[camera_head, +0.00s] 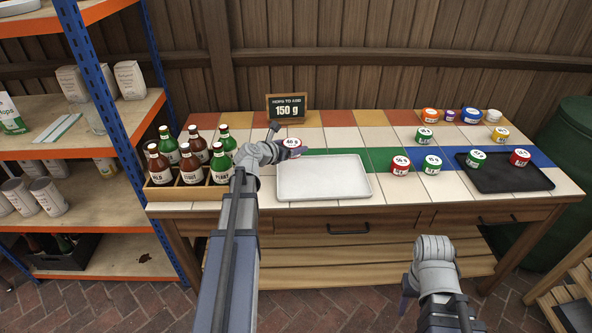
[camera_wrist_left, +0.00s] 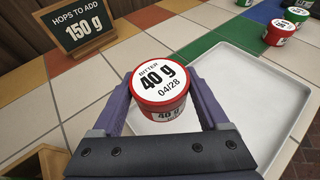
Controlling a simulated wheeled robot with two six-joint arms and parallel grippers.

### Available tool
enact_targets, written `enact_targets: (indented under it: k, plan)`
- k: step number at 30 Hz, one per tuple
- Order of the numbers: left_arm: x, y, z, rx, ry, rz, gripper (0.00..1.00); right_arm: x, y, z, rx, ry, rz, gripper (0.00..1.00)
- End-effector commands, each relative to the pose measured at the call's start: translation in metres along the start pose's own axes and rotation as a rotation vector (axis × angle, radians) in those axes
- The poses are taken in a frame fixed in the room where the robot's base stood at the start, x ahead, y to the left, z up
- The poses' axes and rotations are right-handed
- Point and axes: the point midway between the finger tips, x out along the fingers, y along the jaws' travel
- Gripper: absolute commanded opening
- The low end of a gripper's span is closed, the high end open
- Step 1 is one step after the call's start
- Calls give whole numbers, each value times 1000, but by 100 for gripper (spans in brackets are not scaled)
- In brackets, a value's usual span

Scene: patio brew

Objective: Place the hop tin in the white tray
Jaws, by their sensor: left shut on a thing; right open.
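A red tin with a white lid (camera_wrist_left: 160,86) reads "Bitter 40 g 04/28" in the left wrist view. My left gripper (camera_wrist_left: 160,108) is shut on it. In the head view this tin (camera_head: 292,143) shows just behind the left rear corner of the white tray (camera_head: 330,196). The tray is empty and lies on the tiled table; it also shows in the left wrist view (camera_wrist_left: 258,75). Whether the tin touches the table is unclear. My right gripper (camera_head: 405,296) is open and empty, low in front of the table, its fingers mostly hidden by the wrist.
A sign reading "Hops to add 150 g" (camera_head: 288,108) stands at the back. A wooden crate of bottles (camera_head: 188,190) is left of the tray. Red and green tins (camera_head: 400,166) stand right of it. A black tray (camera_head: 508,181) holds two tins. Several more stand behind.

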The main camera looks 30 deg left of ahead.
Motion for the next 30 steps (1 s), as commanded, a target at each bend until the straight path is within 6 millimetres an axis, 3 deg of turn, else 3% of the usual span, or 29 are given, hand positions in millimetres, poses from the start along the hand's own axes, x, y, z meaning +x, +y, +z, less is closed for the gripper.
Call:
enact_targets:
  k: [1,3,11,21,30]
  plan:
    - [6,0,-16,0,0,0,22,17,-2,-1,0,0,0,50]
    - [10,0,-23,0,0,0,22,25,-2,-2,0,0,0,50]
    - [11,0,-26,0,0,0,22,28,-3,-2,0,0,0,50]
    - [25,0,-60,0,0,0,22,64,-6,-4,0,0,0,50]
    - [24,0,-59,0,0,0,22,63,-6,-4,0,0,0,50]
